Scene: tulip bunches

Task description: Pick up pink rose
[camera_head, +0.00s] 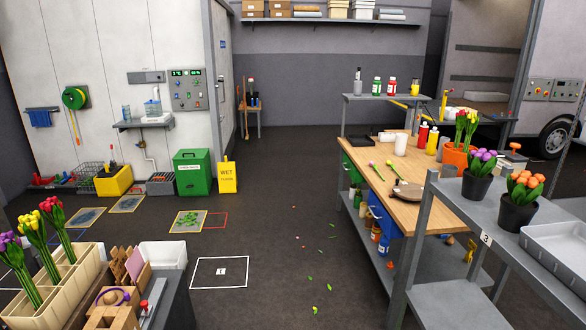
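Two loose single-stem flowers lie on the wooden workbench top. One has a small pink head (372,164) with a green stem. The other has a pink-purple head (390,163), and its stem runs toward a brown and grey object. They are too small to tell whether either is a rose. A red-pink bunch (52,207) stands upright in the cream divided crate (84,268) at lower left, beside yellow and purple bunches. Neither of my grippers shows in this view.
The workbench (410,205) also bears bottles and a white cylinder (400,145). A grey shelf (440,215) at right holds potted flowers and a grey tray (560,245).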

